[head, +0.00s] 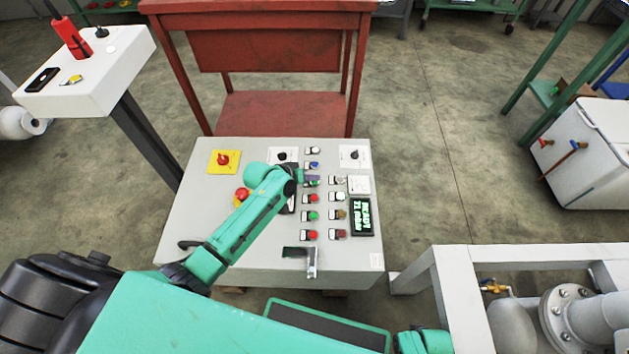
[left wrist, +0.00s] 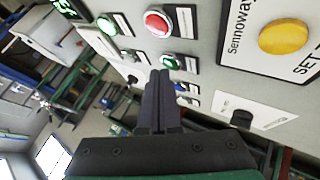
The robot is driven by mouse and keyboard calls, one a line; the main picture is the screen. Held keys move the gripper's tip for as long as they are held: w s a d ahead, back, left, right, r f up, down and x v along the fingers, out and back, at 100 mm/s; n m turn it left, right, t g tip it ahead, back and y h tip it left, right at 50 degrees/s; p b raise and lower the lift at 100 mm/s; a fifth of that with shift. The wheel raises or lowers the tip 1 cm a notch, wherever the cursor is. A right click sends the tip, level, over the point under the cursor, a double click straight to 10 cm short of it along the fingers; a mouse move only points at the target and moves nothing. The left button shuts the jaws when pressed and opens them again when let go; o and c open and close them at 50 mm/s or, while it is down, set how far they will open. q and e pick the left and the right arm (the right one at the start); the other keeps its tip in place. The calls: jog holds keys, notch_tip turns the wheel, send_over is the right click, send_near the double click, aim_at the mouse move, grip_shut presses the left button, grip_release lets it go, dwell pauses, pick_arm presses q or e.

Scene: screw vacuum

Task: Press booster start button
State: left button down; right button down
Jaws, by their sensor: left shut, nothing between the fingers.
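The grey control panel (head: 220,240) carries several push buttons with labels too small to read, so I cannot tell which is the booster start. My left gripper (head: 312,179) reaches over the panel from the left. Its two dark fingers are shut together and empty, also in the left wrist view (left wrist: 160,74). A green button (left wrist: 172,61) is just beside the fingertips; I cannot tell whether they touch. A red button (left wrist: 157,23) and another green button (left wrist: 105,25) lie beyond. In the head view, the gripper partly covers the upper buttons. My right gripper is out of view.
A red emergency knob on a yellow plate (head: 223,161), a lit display (head: 361,217) and a grey handle (head: 300,256) are on the panel. A red table (head: 275,115) stands behind it, a white stand (head: 120,60) at left, and a white frame with pipes (head: 460,300) at right.

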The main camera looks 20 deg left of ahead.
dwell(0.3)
pick_arm(q)
jog(key=shift+f, duration=0.45)
dwell(0.3)
jog(key=shift+r+p, duration=0.85)
notch_tip(320, 180, up, 5)
jog(key=p, duration=0.5)
dwell(0.4)
dwell(0.5)
